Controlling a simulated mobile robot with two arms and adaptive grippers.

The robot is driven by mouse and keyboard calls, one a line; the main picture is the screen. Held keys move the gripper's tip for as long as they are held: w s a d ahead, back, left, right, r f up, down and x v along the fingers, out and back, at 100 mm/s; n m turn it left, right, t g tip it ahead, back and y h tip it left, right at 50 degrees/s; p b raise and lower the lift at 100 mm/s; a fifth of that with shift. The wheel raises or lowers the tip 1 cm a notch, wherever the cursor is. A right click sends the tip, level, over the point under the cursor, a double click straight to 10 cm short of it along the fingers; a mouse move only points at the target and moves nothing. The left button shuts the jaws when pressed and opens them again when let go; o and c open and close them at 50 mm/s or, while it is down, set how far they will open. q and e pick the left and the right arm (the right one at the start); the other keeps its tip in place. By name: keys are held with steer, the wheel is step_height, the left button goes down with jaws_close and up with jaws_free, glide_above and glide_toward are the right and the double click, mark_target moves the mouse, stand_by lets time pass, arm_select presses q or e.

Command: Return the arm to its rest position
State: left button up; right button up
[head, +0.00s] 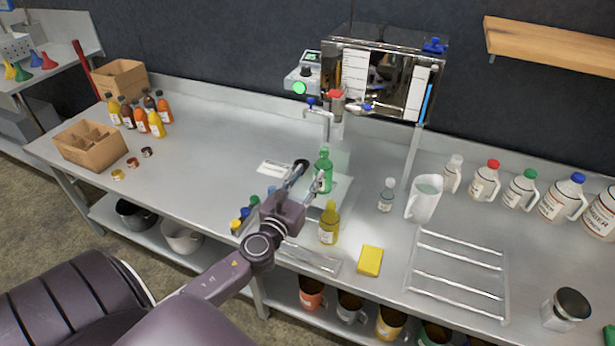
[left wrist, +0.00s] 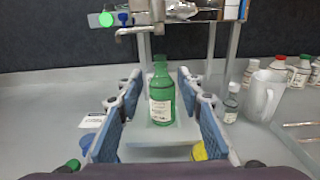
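My left arm reaches over the bench from the lower left in the head view. Its gripper (head: 308,178) is open, with its two fingers spread near a green bottle (head: 324,160). In the left wrist view the green bottle (left wrist: 161,95) stands upright on a pale plate (left wrist: 190,134) below a metal spout (left wrist: 140,32). It appears between the open fingers (left wrist: 159,80), with a gap showing on each side. My right gripper is not in view.
A yellow bottle (head: 328,226), a yellow sponge (head: 370,261) and small capped bottles (head: 245,214) are close to my left arm. A white jug (head: 424,198) and a wire rack (head: 455,280) stand right. The bench left of the label card (head: 277,168) is mostly clear.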

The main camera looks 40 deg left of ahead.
arm_select(q)
steer(key=s+d+f+n+g+y, duration=0.1)
steer(key=s+d+f+n+g, duration=0.1)
steer(key=s+f+n+g, duration=0.65)
steer(key=s+d+f+n+t, duration=0.15)
steer(key=s+n, duration=0.35)
steer(key=n, duration=0.8)
steer(key=s+d+f+n+g+h, duration=0.3)
steer(key=s+d+n+g+h, duration=0.55)
steer(key=s+d, duration=0.8)
step_height(320, 180, down, 26)
steer(key=s+n+y, duration=0.1)
steer(key=s+y, duration=0.1)
steer(key=y, duration=0.1)
steer(key=s+a+f, duration=0.3)
steer(key=s+f, duration=1.4)
steer(key=shift+a+g, duration=0.2)
steer(key=shift+g, duration=0.25)
